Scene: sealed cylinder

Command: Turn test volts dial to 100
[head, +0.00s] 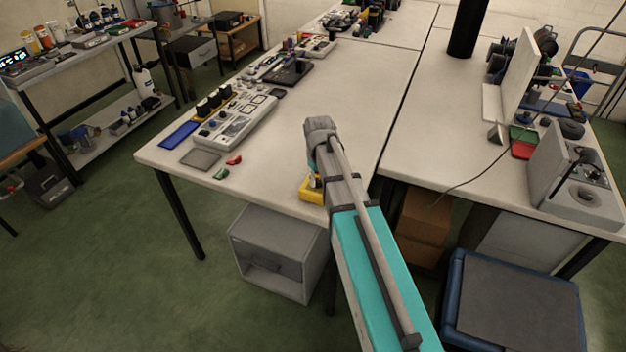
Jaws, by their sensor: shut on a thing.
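A yellow device (311,191) sits at the front edge of the near table, partly behind my arm. Only its left part shows, and its test volts dial and markings are hidden. My gripper (315,182) is pointed down at the top of this device. Only a small part of it shows at the left side of my arm link, and its fingertips are hidden. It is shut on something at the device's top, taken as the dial. The dial's setting cannot be seen.
A grey control panel (236,120), a blue pad (180,134) and red (234,160) and green (221,174) clips lie left on the table (350,75). A grey cabinet (272,255) stands below. A blue-rimmed bin (515,305) stands right.

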